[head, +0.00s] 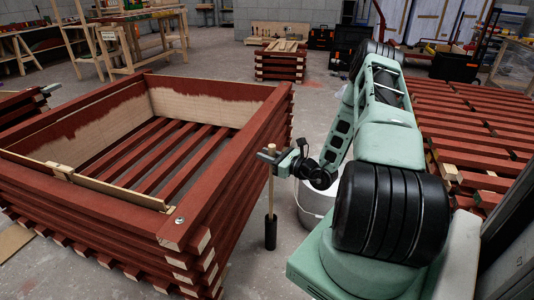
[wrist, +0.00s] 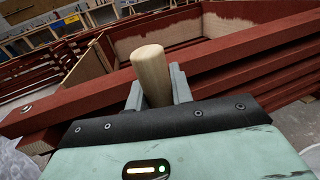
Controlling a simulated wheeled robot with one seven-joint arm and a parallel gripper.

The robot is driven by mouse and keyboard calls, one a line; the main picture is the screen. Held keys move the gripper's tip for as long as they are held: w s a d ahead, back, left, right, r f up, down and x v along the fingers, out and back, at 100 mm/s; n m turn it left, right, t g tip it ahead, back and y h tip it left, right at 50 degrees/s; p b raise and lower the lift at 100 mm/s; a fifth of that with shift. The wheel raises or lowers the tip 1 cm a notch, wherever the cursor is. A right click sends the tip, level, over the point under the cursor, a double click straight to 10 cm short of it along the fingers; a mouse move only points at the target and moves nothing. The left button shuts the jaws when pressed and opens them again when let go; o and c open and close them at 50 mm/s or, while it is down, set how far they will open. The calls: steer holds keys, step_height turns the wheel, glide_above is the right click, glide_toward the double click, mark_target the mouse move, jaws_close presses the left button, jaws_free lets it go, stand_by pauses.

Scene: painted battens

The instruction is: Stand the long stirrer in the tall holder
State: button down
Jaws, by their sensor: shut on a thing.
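The long stirrer (head: 271,192) is a pale wooden rod, hanging nearly upright beside the near right corner of the red slatted stack. My gripper (head: 275,157) is shut on it near its top. In the wrist view the rod's round end (wrist: 151,70) stands up between the two grey fingers. At the rod's lower end is a narrow dark cylinder (head: 270,232). I cannot tell whether this is the tall holder around the rod or the stirrer's own dark end, nor whether it touches the floor. A pale bucket (head: 314,205) stands to the right, partly hidden by my arm.
The red batten stack (head: 190,225), with pale unpainted patches inside, fills the left and lies close to the rod. More red battens (head: 475,125) lie at the right. A smaller stack (head: 280,65) stands behind. Grey floor (head: 300,110) is open between them.

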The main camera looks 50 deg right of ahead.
step_height(320, 180, down, 9)
steer(key=b, duration=0.4)
stand_by(0.5)
steer(key=shift+r, duration=0.1)
steer(key=c, duration=1.1)
jaws_free()
steer(key=shift+c, duration=0.2)
steer(key=s+d+p, duration=0.2)
steer(key=s+p, duration=0.2)
steer(key=s, duration=1.3)
steer(key=shift+s, duration=0.15)
steer(key=shift+d, duration=0.1)
